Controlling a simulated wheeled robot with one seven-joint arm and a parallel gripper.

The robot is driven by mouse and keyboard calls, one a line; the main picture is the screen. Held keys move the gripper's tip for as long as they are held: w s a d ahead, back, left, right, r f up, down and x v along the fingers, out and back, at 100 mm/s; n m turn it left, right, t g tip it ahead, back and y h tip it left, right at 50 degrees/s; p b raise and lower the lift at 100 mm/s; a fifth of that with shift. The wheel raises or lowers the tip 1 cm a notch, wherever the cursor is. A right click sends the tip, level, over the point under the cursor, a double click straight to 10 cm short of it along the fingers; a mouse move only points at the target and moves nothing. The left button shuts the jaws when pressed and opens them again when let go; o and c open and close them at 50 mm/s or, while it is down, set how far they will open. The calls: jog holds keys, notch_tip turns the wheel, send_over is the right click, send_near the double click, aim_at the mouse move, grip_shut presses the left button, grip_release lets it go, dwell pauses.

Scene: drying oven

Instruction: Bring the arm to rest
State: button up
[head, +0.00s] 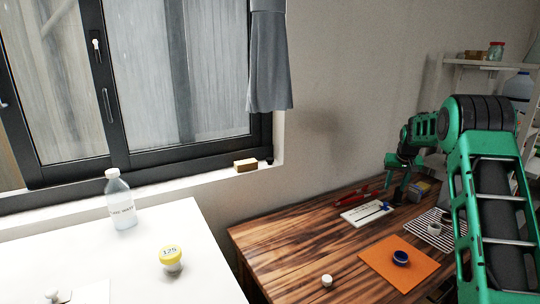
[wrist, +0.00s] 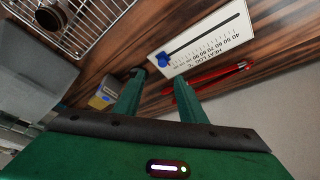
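My green arm (head: 485,190) reaches from the right side over the wooden table (head: 290,248). My gripper (wrist: 160,80) points toward the table near the wall. Its two green fingers stand apart with only table surface seen between them, so it is open and empty. In the head view the gripper (head: 396,188) is small, behind the white card. The white heat log card (head: 362,216), with a dark line and a blue marker, lies beside the fingers; it also shows in the wrist view (wrist: 218,47). The gap between fingertips and table is hard to judge.
Red tools (wrist: 215,76) and a yellow-grey box (wrist: 103,95) lie near the fingers. A bottle (head: 121,205) stands on the white table.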

jog(key=s+a+r+g, duration=0.15)
jog(key=s+r, duration=0.25)
jog(key=s, duration=0.6)
jog(key=s+a+r+m, duration=0.1)
jog(key=s+a+r, duration=0.2)
jog(key=s, duration=0.6)
jog(key=s+a+r+g, duration=0.15)
jog(key=s+r, duration=0.25)
jog(key=s, duration=0.6)
jog(key=s+a+f, duration=0.1)
jog(key=s+a, duration=0.3)
jog(key=s, duration=0.6)
jog(key=s+a+f+y, duration=0.1)
jog(key=s+a+f, duration=0.1)
jog(key=s, duration=0.8)
jog(key=s+a+f+m+g, duration=0.1)
jog(key=s+a, duration=0.4)
jog(key=s, duration=0.5)
jog(key=shift+s+a+f+y, duration=0.25)
jog(key=shift+a+f+y, duration=0.05)
jog(key=shift+f+y, duration=0.15)
jog(key=shift+w+f, duration=0.25)
jog(key=shift+w, duration=0.4)
